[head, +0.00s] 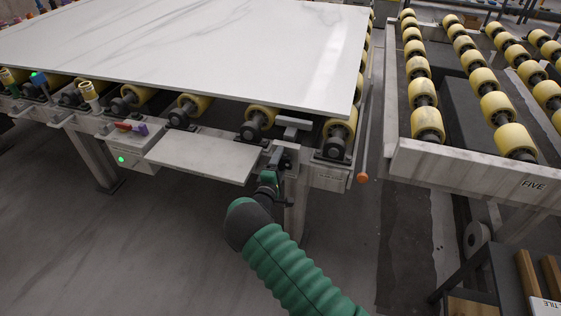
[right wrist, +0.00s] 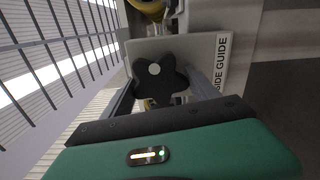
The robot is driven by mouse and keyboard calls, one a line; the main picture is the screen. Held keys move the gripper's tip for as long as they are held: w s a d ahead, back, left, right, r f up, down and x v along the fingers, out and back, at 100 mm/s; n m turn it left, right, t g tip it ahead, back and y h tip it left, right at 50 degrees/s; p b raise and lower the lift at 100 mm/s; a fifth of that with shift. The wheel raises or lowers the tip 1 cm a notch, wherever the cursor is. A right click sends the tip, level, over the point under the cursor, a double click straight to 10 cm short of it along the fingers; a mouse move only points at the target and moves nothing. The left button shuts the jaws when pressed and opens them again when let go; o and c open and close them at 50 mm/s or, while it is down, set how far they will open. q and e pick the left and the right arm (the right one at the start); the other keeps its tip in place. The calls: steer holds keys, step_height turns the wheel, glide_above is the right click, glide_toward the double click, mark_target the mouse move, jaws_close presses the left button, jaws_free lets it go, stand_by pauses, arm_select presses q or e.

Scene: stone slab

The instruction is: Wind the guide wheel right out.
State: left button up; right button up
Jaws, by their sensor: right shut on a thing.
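The guide wheel (right wrist: 172,82) is a dark lobed knob with a pale round centre, seen in the right wrist view in front of a pale plate marked "SIDE GUIDE" (right wrist: 222,60). My right gripper (head: 274,162) is at the front edge of the roller table, with a finger on either side of the wheel, shut on it. In the head view the gripper hides the wheel. A large white stone slab (head: 200,45) lies on the yellow rollers above. My left gripper is not in view.
A pale shelf (head: 200,157) juts out just left of my right gripper. An orange-ended rod (head: 362,177) stands to the right. A second roller table marked "FIVE" (head: 470,170) is further right, past a gap.

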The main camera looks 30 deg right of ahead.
steer(key=shift+a+f+n, duration=0.2)
steer(key=shift+a+n, duration=0.05)
steer(key=shift+n, duration=0.25)
steer(key=shift+f, duration=0.1)
steer(key=o, duration=1)
steer(key=shift+w, duration=0.1)
steer(key=o, duration=0.3)
steer(key=shift+o, duration=0.2)
